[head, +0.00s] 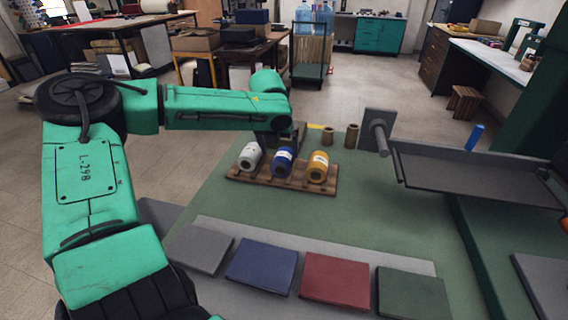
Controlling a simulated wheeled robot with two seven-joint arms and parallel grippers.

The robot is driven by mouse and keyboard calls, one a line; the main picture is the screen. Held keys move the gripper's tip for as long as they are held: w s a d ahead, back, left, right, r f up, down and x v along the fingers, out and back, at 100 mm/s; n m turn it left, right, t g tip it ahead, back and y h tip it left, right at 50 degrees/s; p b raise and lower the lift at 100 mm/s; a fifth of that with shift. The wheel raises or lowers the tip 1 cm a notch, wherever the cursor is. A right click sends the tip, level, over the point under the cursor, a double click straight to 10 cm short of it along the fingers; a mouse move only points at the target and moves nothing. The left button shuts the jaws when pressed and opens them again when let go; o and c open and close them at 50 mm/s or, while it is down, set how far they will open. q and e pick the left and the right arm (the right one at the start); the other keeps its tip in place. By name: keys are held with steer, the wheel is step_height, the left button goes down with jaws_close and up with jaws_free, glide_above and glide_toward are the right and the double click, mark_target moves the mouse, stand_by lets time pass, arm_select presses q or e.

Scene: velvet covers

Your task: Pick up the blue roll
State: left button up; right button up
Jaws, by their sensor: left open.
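The blue roll (282,164) with a white label lies in the middle of a wooden rack (262,180). A white roll (250,157) lies to its left and a yellow roll (318,168) to its right, each apart from it. My left gripper (280,149) points down at the back of the blue roll, and its fingers are partly hidden there. It is open. I cannot tell whether the fingers touch the roll. My right gripper is not in view.
Grey, blue, red (336,280) and dark green flat covers lie in a row in front. Two small brown cylinders (351,136) stand behind the rack. A grey plate with a peg (378,138) and a dark tray (480,180) are at right. The green mat (365,215) between is clear.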

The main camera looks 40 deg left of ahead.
mark_target(282, 156)
arm_select(q)
steer(key=x, duration=0.5)
steer(key=shift+w+f+b, duration=0.2)
steer(key=shift+f+b, duration=0.2)
steer(key=shift+w+a+f, duration=0.15)
steer(key=shift+w+f, duration=0.15)
steer(key=shift+f, duration=0.05)
steer(key=c, duration=0.4)
steer(key=shift+r, duration=0.1)
steer(key=c, duration=1.1)
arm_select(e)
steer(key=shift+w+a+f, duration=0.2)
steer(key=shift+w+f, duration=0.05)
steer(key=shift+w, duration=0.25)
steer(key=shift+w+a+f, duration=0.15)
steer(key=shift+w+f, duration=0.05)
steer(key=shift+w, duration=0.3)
arm_select(q)
steer(key=shift+o, duration=0.2)
